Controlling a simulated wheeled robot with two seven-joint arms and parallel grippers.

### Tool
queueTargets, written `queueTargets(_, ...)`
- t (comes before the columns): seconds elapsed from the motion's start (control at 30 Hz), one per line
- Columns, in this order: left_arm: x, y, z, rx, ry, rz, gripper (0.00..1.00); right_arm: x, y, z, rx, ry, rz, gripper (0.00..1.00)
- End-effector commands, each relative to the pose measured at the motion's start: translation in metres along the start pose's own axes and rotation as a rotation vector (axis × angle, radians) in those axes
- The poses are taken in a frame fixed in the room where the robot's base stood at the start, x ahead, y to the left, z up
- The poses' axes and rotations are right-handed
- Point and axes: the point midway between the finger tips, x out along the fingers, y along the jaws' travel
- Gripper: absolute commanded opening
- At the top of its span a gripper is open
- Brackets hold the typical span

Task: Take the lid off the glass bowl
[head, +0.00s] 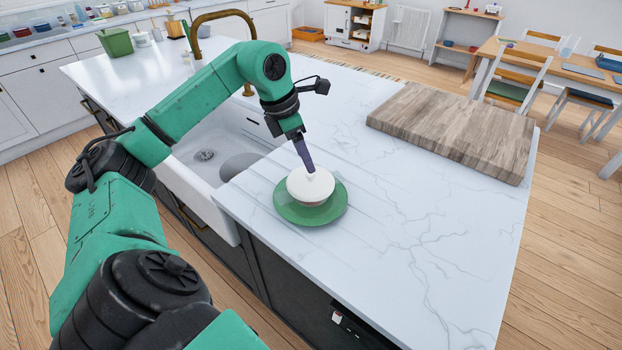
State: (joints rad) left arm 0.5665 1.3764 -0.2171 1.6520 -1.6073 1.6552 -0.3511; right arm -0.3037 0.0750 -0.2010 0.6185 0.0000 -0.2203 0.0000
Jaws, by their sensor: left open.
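A small bowl (311,201) sits on a green plate (283,212) on the white marble counter, close to the sink. A white lid (318,187) covers the bowl and hides its inside. My left gripper (309,170) points down from above, its fingertips at the top of the lid near the middle. It is open; whether the fingers touch the lid or its knob I cannot tell. My right gripper is not in view.
A white sink (190,180) with a brass tap (195,30) lies left of the bowl. A thick wooden board (455,130) lies at the back right. The counter in front and to the right of the plate is clear. A green bin (116,42) stands at the far left.

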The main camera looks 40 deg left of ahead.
Motion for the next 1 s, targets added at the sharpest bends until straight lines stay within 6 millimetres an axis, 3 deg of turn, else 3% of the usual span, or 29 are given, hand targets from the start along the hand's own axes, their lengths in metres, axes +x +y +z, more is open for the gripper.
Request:
queueTargets(0.23, 0.042, -0.002, -0.003, 0.000, 0.003, -0.004, 0.61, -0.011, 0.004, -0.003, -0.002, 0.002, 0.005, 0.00)
queueTargets(0.47, 0.049, -0.002, -0.003, 0.000, 0.000, 0.000, 0.61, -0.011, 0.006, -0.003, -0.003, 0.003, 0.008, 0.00)
queueTargets(0.53, 0.049, -0.002, -0.003, 0.000, 0.000, -0.001, 0.42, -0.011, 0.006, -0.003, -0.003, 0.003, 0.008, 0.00)
queueTargets(0.63, 0.049, -0.002, -0.003, 0.000, 0.000, -0.001, 0.04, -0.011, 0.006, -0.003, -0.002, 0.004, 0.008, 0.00)
queueTargets(0.67, 0.049, -0.002, -0.003, 0.000, 0.000, -0.001, 0.00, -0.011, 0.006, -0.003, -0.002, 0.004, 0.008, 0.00)
queueTargets(1.0, 0.046, -0.001, -0.002, 0.000, -0.001, 0.000, 0.00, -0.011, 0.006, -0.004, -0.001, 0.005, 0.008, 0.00)
